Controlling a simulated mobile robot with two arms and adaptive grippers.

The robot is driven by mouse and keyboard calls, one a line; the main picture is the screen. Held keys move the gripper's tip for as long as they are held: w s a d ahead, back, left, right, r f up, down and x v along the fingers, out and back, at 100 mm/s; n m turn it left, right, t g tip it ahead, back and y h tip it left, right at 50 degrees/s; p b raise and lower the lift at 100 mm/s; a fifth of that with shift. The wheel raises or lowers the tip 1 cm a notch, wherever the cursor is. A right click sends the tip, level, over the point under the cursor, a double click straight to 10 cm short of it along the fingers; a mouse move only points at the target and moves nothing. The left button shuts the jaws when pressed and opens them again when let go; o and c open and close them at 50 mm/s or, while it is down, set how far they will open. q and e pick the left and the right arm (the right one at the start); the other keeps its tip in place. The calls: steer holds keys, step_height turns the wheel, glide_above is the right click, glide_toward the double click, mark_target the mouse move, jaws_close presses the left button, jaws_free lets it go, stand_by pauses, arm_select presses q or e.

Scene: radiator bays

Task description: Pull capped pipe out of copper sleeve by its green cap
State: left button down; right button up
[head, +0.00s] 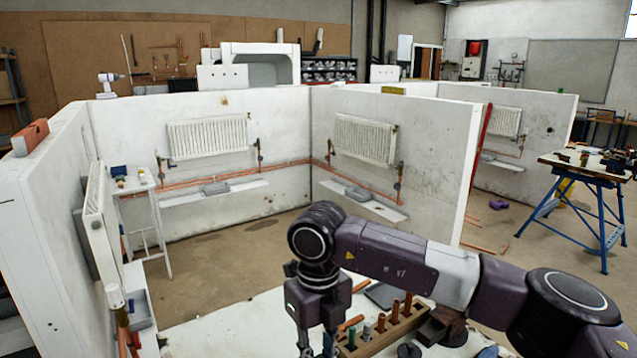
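My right gripper (318,346) hangs down at the bottom of the head view, over the white worktop, with its fingertips at or past the picture's lower edge. I cannot tell whether it is open or shut, or whether it holds anything. Just right of it, a wooden block (385,341) holds several upright copper-coloured pieces (394,312). A small greenish piece (351,339) stands at the block's left end, close to the gripper; it may be the green cap. I cannot make out which piece is the copper sleeve. My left gripper is not in view.
The white worktop (235,330) is mostly clear left of the gripper. Loose copper pieces lie beside the block. White partition walls with radiators (207,137) stand beyond. A white stand (140,184) is at left and a blue trestle (590,215) at right.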

steer(key=shift+r+p, duration=0.7)
steer(key=shift+r, duration=1.35)
steer(key=shift+r+p, duration=0.65)
steer(key=shift+r, duration=0.95)
steer(key=shift+r+p, duration=1.2)
steer(key=shift+r, duration=1.3)
